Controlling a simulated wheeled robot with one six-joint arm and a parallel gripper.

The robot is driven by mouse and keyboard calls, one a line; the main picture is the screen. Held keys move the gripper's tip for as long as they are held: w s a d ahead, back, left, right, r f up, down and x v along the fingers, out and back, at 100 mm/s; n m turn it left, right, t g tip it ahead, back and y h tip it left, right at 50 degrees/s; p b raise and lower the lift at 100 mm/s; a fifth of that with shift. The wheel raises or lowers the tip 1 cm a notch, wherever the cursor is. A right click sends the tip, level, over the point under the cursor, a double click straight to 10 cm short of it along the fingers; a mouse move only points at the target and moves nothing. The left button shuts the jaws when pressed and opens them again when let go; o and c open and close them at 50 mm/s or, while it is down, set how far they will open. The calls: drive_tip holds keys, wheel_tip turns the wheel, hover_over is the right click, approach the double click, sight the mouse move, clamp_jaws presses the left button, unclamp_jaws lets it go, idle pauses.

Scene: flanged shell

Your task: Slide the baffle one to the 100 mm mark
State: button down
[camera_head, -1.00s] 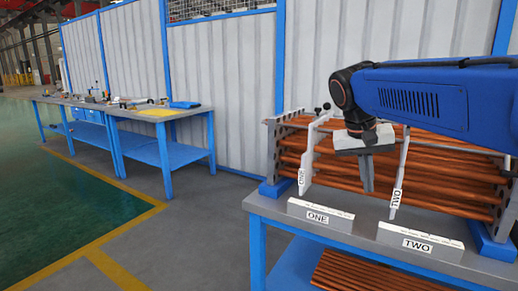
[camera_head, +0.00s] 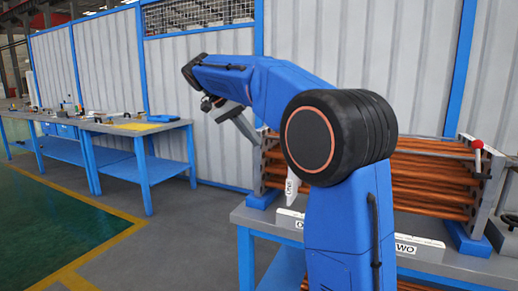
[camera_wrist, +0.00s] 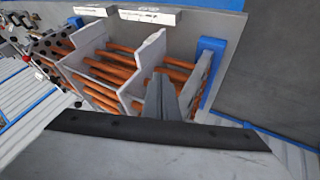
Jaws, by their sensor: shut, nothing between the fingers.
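Baffle one (camera_head: 292,186) is a pale plate lettered ONE, standing across the copper tubes near the left end of the bundle. Its upper part is hidden behind my arm in the head view. In the wrist view, baffle one (camera_wrist: 146,58) appears to be the plate nearest my fingers. My gripper (camera_head: 252,135) is up at the left end of the rack; it also shows in the wrist view (camera_wrist: 161,78). It is shut and empty, apparently apart from the baffle. The scale block ONE (camera_head: 290,215) is partly covered by my arm; its mark cannot be read.
Baffle two is hidden in the head view; a second pale plate (camera_wrist: 88,38) shows in the wrist view. Copper tubes (camera_head: 430,170) run between end plates. Block TWO (camera_head: 420,247) lies on the bench front. A red-knobbed post (camera_head: 477,150) stands at right. Open floor lies left.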

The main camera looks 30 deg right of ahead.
drive_tip(key=s+d+f, duration=0.4)
drive_tip(key=d+f, duration=0.3)
drive_tip(key=shift+s+d+f, duration=0.15)
drive_tip(key=shift+s+d, duration=0.1)
drive_tip(key=shift+d, duration=0.15)
drive_tip(key=s+d, duration=0.6)
drive_tip(key=s, duration=0.1)
drive_tip(key=shift+s, duration=0.4)
